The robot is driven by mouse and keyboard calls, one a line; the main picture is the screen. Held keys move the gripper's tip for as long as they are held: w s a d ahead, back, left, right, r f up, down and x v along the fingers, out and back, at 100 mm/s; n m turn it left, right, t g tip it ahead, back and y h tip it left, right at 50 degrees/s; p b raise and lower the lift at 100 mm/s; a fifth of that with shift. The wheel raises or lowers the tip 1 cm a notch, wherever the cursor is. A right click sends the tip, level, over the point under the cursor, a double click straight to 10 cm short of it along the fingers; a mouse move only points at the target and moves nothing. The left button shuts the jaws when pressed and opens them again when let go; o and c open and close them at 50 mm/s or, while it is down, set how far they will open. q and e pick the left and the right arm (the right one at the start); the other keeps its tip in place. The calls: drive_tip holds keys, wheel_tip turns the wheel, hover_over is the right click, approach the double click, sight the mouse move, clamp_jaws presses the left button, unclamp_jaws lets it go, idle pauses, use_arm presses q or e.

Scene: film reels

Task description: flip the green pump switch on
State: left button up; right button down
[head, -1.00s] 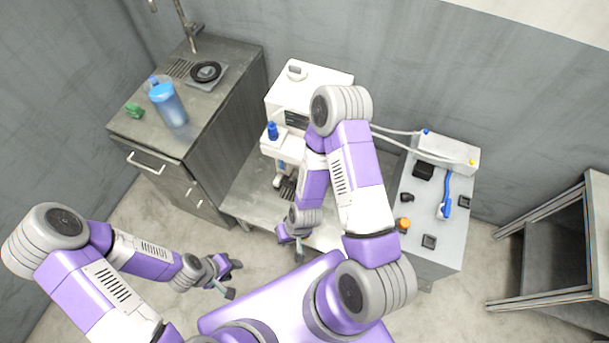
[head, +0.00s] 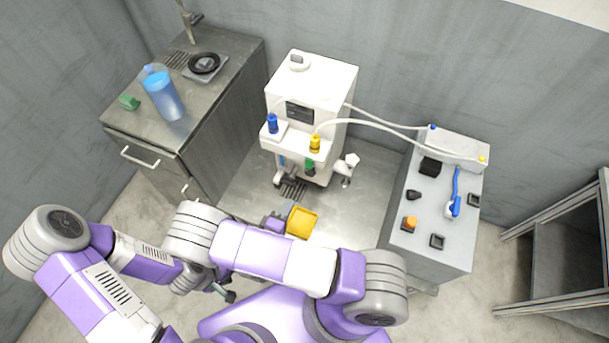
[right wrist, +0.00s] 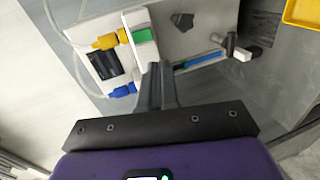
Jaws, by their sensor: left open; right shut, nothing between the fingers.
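The white machine (head: 312,85) stands on a metal table. A small green part (head: 309,166), which looks like the pump switch, sits on its front below the yellow connector (head: 314,143). In the right wrist view the green part (right wrist: 143,35) is beside the yellow connector; whether it is on or off cannot be told. My right gripper (right wrist: 160,72) is shut and empty, its fingertips pointing at the machine's front, apart from the green part. In the head view it is mostly hidden behind my right arm. My left gripper (head: 224,291) is open and empty at the lower left, far from the machine.
A blue connector (head: 272,123) sits left of the yellow one. Hoses run from the machine to a grey cabinet (head: 425,215) at right.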

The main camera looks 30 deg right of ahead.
drive_tip(key=shift+s+a+r+h, duration=0.1)
drive_tip(key=shift+r+h, duration=0.3)
drive_tip(key=shift+r, duration=0.15)
drive_tip(key=b, duration=0.3)
approach(308, 167)
drive_tip(key=x, duration=0.5)
drive_tip(key=shift+f, duration=0.1)
drive_tip(key=shift+x, duration=0.9)
